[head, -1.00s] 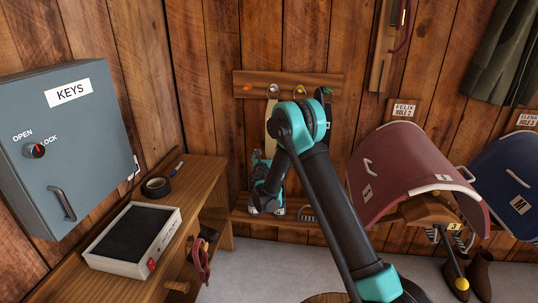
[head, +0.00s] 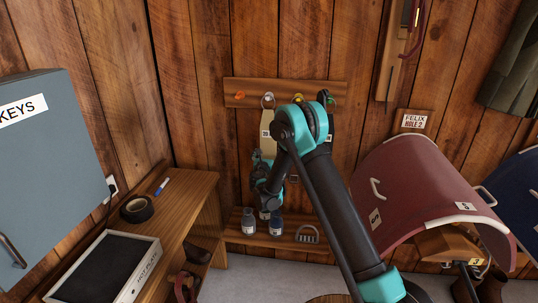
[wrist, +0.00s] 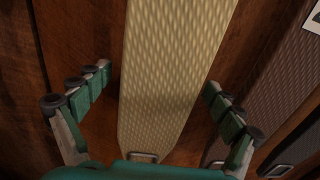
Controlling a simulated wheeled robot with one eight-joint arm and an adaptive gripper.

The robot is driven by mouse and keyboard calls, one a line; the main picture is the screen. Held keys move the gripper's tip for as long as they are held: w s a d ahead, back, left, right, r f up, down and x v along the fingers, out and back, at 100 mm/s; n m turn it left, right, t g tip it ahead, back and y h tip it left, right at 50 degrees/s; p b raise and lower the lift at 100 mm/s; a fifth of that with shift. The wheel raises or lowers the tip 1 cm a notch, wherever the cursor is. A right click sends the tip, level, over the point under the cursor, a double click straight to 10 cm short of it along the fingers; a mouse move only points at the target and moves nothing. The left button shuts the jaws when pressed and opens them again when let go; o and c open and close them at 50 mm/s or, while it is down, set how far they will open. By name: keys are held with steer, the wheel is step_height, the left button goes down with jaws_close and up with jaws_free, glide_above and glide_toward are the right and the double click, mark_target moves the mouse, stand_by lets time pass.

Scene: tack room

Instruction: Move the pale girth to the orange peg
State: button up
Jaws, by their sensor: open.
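The pale girth (head: 267,128) hangs flat against the wooden wall from a ring on the second peg of the peg board. In the wrist view it is a long cream, textured strap (wrist: 178,70) with a metal buckle at its lower end. The orange peg (head: 240,95) is at the left end of the board, just left of the girth, and nothing hangs on it. My gripper (wrist: 155,88) is open, with one finger on each side of the girth and gaps between. In the head view my gripper (head: 268,178) partly covers the girth's lower part.
Yellow (head: 299,99) and green (head: 331,101) pegs are further right, partly behind my arm. Dark girths (wrist: 262,90) hang right of the pale one. Bottles (head: 249,221) and a brush (head: 307,234) stand on a low shelf below. A wooden bench (head: 190,200) is at left.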

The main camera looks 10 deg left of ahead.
steer(key=shift+w, duration=0.15)
steer(key=c, duration=1.6)
steer(key=shift+o, duration=0.2)
steer(key=shift+r, duration=0.1)
steer(key=shift+r, duration=0.1)
steer(key=shift+r, duration=0.6)
steer(key=s, duration=1)
steer(key=shift+a, duration=0.15)
